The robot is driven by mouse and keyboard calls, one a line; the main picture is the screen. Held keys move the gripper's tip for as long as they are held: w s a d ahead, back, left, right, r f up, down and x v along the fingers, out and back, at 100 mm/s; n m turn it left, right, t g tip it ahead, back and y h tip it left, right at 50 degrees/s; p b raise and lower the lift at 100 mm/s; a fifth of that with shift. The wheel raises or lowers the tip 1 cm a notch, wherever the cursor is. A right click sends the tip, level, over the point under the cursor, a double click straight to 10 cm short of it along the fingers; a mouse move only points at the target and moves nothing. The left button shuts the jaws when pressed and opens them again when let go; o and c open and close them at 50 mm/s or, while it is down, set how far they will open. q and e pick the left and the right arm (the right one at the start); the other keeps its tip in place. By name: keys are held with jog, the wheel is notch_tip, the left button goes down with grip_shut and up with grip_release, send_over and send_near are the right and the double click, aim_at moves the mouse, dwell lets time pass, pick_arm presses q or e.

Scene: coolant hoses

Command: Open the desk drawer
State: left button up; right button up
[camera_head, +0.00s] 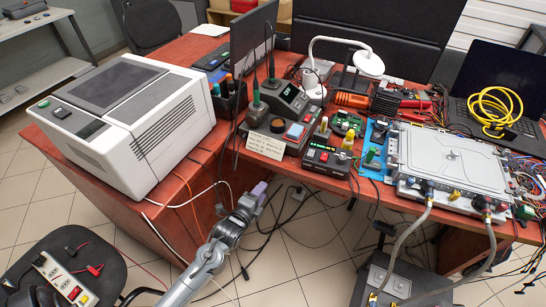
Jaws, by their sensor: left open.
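The desk (330,181) is a reddish-brown wooden L-shaped one, seen from above. A wood panel (108,213) shows under its left wing, and another wood body (458,249) shows under its right part. I cannot make out a drawer front or handle on either; the desktop and the items on it hide much of what lies below. My left gripper (257,194) is open and empty, in front of the desk's front edge and near the inner corner, with floor and cables behind it. My right gripper is not in view.
A large white printer-like machine (130,112) fills the left wing. A grey metal case (455,160) with two hoses stands at right. Cables hang below the desk edge around my left arm. A black chair (35,262) with a power strip is at lower left.

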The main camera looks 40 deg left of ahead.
pick_arm(q)
jog(key=r+b+x, duration=0.2)
jog(key=b+x, duration=0.2)
jog(key=x, duration=0.7)
jog(key=shift+w+b, duration=0.3)
jog(key=shift+b, duration=0.1)
jog(key=shift+c, duration=0.2)
grip_shut()
